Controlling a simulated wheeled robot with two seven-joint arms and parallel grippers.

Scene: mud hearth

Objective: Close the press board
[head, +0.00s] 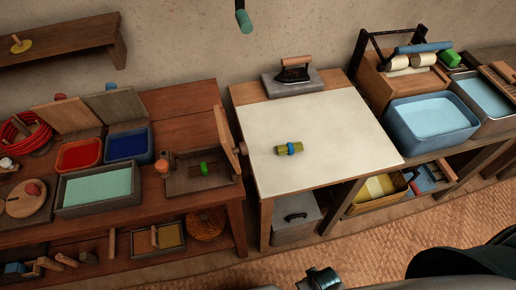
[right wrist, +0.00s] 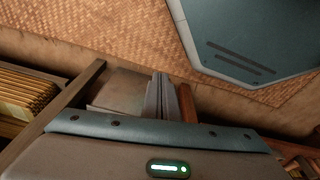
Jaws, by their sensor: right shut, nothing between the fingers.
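The press board (head: 228,134) is a wooden flap standing raised and tilted at the right side of a shallow wooden base (head: 179,184) on the left table. A pinkish round knob (head: 242,148) sits on the flap's right face. A small green thing (head: 209,168) with brown parts lies in the base. My right gripper shows in the right wrist view (right wrist: 161,97), its grey fingers shut together and empty. The press is not recognisable in that view. My left gripper is not in view.
A white-topped table (head: 330,125) stands right of the press, with an iron (head: 293,72) and a green roll with a blue band (head: 289,149). Red (head: 79,155) and blue (head: 127,145) trays stand left of the press. A blue basin (head: 430,118) is at right.

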